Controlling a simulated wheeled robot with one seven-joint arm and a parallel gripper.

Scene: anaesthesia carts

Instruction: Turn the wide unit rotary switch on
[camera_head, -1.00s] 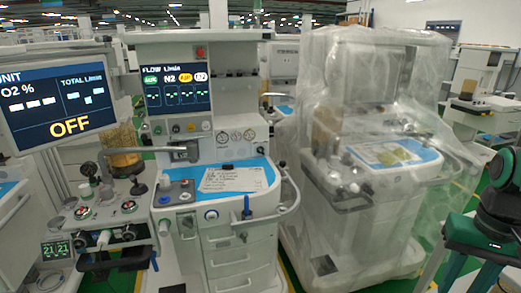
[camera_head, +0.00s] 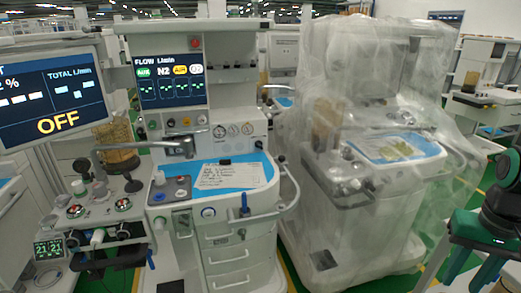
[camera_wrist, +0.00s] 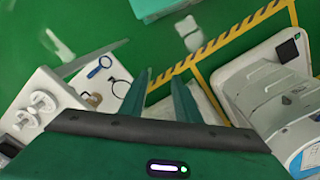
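The wide cart (camera_head: 228,235) stands at centre left in the head view, with a blue work surface, a flow screen (camera_head: 170,82) and drawers. I cannot tell which control is the rotary switch. A large monitor (camera_head: 52,95) at the left reads OFF. In the wrist view my gripper (camera_wrist: 162,78) has its two green fingers apart with nothing held between them, above green floor. It is far from the cart's panel.
A plastic-covered cart (camera_head: 365,190) stands right of the wide cart. A metal arm (camera_head: 145,146) and a blue-handled rail (camera_head: 245,208) stick out from the wide cart. The wrist view shows a white tabletop (camera_wrist: 40,105), yellow-striped floor tape (camera_wrist: 225,38) and a white machine (camera_wrist: 265,85).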

